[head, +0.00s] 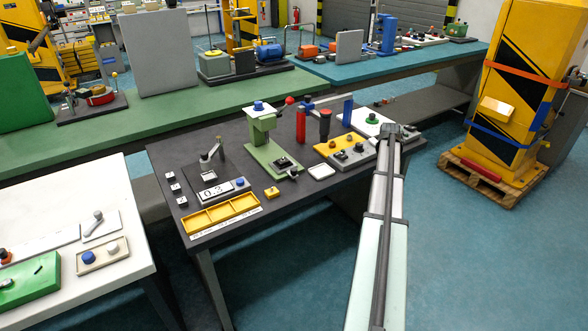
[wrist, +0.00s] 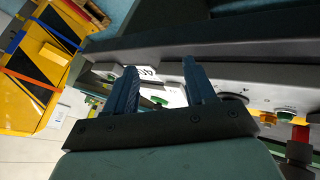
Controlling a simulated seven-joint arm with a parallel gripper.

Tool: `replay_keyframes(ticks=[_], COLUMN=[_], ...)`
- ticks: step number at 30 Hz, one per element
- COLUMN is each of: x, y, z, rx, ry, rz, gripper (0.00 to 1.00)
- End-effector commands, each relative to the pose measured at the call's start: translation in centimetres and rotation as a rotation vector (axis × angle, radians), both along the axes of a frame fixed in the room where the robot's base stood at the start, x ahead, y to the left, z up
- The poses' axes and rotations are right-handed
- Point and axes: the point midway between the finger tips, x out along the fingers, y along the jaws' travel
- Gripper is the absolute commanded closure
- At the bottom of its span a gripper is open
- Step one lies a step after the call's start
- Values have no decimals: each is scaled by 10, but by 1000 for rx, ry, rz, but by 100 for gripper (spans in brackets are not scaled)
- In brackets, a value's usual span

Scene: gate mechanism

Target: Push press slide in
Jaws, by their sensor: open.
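The green press (head: 262,138) stands on the dark table in the middle of the head view, with a blue knob on top and a red-balled lever at its right. A dark plate (head: 283,162), which may be the press slide, lies on its base, with a small knob at the front right. My arm reaches up to the table's right side in the head view, well right of the press; its fingers are not clear there. In the wrist view my gripper (wrist: 159,70) is open, its two fingers apart with nothing held between them. The press is not clearly identifiable in the wrist view.
A yellow tray (head: 222,213) and a display box (head: 217,191) lie at the front left. A white dish (head: 321,171) is right of the press.

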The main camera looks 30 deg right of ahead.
Motion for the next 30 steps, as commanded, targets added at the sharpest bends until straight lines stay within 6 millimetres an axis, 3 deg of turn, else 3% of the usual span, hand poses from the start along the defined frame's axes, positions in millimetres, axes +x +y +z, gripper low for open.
replay_keyframes(ticks=[1, 5, 9, 14, 18, 21, 24, 30], x=[20, 54, 87, 113, 123, 125, 125, 124], y=[20, 75, 147, 236, 303, 338, 359, 373], z=[13, 34, 57, 83, 105, 118, 126, 124], rx=[42, 160, 296, 443, 538, 582, 608, 623], ry=[-1, 14, 54, 133, 212, 259, 291, 313], rz=[-7, -40, -74, -110, -142, -159, -172, -182], gripper=[45, 45, 45, 45, 45, 45, 45, 45])
